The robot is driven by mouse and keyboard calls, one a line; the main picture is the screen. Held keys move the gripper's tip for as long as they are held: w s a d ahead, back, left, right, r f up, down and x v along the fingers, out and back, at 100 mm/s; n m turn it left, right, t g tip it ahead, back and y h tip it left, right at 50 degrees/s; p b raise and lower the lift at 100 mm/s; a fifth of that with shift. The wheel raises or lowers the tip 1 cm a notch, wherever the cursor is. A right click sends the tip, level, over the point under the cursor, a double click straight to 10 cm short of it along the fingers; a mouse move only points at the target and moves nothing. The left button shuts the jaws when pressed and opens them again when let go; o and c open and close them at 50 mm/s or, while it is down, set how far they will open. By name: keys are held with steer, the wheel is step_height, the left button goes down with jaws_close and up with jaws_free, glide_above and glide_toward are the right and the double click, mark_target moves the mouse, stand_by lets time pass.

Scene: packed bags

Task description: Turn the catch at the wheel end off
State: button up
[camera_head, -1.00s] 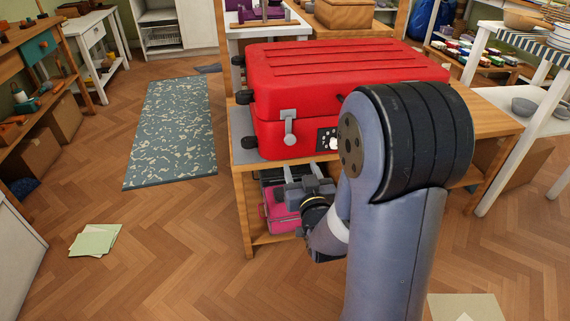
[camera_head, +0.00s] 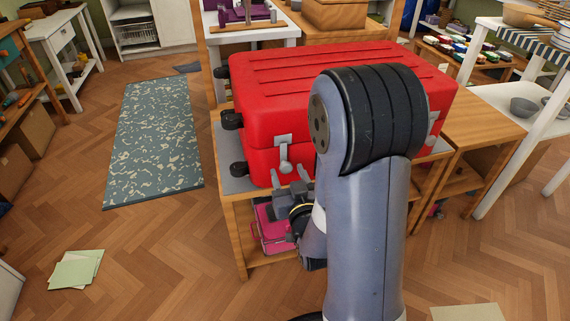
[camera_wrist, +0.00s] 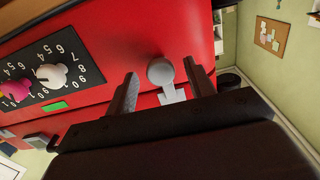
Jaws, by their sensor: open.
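A red suitcase (camera_head: 330,95) lies flat on a wooden bench, with dark wheels (camera_head: 231,119) at its left end. The grey catch at the wheel end (camera_head: 284,150) is on its front face, with its lever hanging down to a round knob. My gripper (camera_head: 289,182) is open just below and in front of this catch. In the wrist view the catch's knob (camera_wrist: 160,71) shows between the two open fingers, with a gap on both sides. Contact cannot be seen. Another grey catch (camera_head: 434,118) shows in part at the right, behind my arm.
A dial panel (camera_wrist: 50,72) with a white knob, a pink knob and a green patch is on the suitcase front. A pink case (camera_head: 268,230) stands on the shelf below. A patterned mat (camera_head: 155,140) and open floor lie to the left.

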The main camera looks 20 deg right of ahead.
steer(key=shift+w, duration=0.1)
steer(key=c, duration=0.9)
steer(key=shift+c, duration=0.2)
